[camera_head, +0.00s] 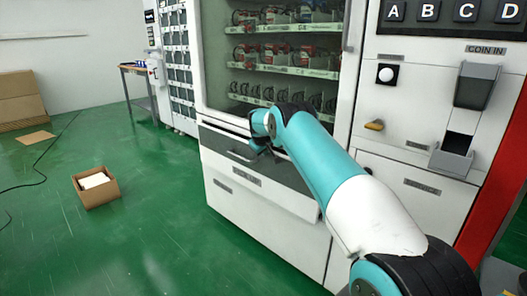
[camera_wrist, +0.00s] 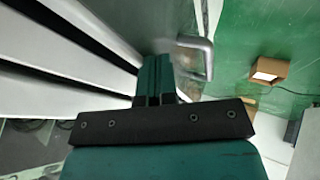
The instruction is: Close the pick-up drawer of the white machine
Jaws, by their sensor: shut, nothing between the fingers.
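The white machine (camera_head: 350,75) has a glass front with shelves of goods. Its pick-up drawer (camera_head: 265,193) is below the glass, with a dark band and a handle along its front. The drawer front stands out from the body, so it looks partly open. My gripper (camera_head: 258,150) is at the drawer's upper front, close to the handle; my arm hides the drawer's right part. In the wrist view, my gripper's fingers (camera_wrist: 156,72) are together and empty, beside a silver handle (camera_wrist: 204,55). I cannot tell whether they touch the drawer.
An open cardboard box (camera_head: 98,190) stands on the green floor at left, also in the wrist view (camera_wrist: 269,70). A small table (camera_head: 134,70) and a locker-like cabinet (camera_head: 175,60) are further back. A coin panel (camera_head: 475,85) is at right. The floor before the drawer is clear.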

